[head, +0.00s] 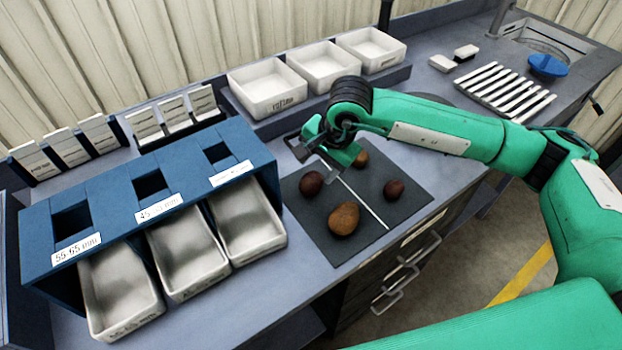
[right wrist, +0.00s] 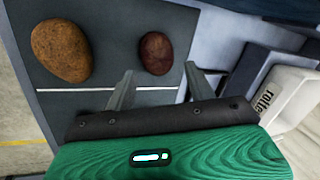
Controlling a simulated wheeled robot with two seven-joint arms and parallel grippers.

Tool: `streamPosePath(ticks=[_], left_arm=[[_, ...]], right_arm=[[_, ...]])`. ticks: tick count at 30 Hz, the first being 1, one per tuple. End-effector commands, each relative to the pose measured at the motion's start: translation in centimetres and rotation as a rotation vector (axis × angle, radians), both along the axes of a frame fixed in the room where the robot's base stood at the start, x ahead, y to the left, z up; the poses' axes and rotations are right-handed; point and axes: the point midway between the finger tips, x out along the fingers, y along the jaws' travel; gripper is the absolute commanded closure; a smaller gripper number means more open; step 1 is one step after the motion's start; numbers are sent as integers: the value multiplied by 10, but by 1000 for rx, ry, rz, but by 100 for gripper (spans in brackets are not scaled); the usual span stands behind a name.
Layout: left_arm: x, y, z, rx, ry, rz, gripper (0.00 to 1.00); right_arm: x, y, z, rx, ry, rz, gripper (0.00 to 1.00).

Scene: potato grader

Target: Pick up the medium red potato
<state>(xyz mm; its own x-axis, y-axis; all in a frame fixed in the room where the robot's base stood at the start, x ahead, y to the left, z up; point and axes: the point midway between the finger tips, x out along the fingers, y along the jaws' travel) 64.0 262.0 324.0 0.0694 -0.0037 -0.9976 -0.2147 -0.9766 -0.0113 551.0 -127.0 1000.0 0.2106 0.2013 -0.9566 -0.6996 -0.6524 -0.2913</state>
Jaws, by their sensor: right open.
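A dark red potato (head: 311,183) lies on the left of the dark mat (head: 378,252). It also shows in the right wrist view (right wrist: 156,52), just beyond my fingertips. A second, slightly smaller-looking dark red potato (head: 393,188) lies across the white line, at the mat's right. Which one counts as medium is not certain. My right gripper (head: 332,163) is open and empty above the mat's back part. In the right wrist view its fingers (right wrist: 159,73) point toward the left red potato and are apart from it. My left gripper is not in view.
A large brown potato (head: 344,218) lies at the mat's front; a smaller brown one (head: 359,158) is close to my right gripper. A blue rack (head: 110,208) with three metal trays stands left. White bins (head: 266,88) stand behind. A slotted tray (head: 505,92) is far right.

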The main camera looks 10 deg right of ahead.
Motion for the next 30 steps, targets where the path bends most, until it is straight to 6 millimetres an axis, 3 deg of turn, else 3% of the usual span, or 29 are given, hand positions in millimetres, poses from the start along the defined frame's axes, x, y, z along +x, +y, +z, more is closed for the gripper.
streamPosePath(ticks=[8, 15, 22, 27, 30], left_arm=[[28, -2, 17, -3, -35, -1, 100], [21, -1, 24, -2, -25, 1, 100], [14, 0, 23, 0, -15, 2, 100], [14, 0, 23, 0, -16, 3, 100], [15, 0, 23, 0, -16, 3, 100]], right_arm=[[3, 5, -24, 0, 4, 0, 45], [8, 10, -52, 1, 1, 0, 45], [9, 10, -55, 1, -2, 1, 45], [9, 10, -54, 1, -1, 0, 76], [9, 10, -54, 1, -1, 0, 80]])
